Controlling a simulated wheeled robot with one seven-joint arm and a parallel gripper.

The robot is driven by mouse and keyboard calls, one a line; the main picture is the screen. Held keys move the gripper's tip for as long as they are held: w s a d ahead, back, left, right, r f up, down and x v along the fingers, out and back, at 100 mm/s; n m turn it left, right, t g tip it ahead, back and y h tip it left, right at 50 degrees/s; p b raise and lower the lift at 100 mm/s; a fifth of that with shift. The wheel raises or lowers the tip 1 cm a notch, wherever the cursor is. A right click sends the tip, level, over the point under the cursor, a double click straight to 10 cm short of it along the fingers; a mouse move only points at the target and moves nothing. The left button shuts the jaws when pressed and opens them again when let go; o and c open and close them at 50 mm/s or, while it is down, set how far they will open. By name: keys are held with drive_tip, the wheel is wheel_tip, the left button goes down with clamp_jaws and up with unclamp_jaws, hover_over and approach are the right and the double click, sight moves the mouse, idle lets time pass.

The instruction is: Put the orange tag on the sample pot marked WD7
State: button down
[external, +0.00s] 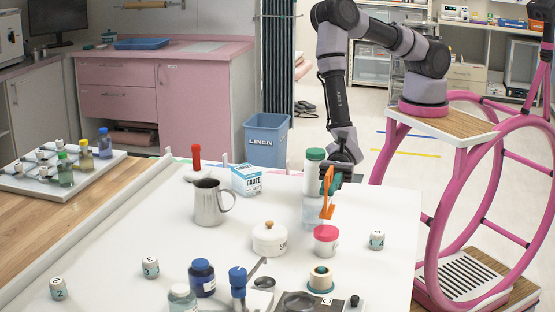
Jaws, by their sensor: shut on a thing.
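My gripper (331,183) is shut on the orange tag (327,205), which hangs upright above the right part of the white table. Below it stands a pot with a red lid (326,233); the tag looks apart from it. Small white pots with dark and teal marks stand at the right (377,240), left of centre (150,267) and front left (58,289). Their marks are too small to read surely, so I cannot tell which pot is WD7. Part of the tag and the fingertips are hard to separate in this view.
A green-capped white bottle (313,172) and a pale translucent box (313,213) stand close to my gripper. A steel jug (208,204), gauze box (246,179) and white lidded jar (270,240) stand left. Bottles (202,279) and a teal-based roll (321,279) crowd the front.

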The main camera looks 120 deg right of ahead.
sight(325, 211)
drive_tip(key=shift+f, duration=2.2)
drive_tip(key=c, duration=1)
unclamp_jaws()
drive_tip(key=shift+f, duration=0.1)
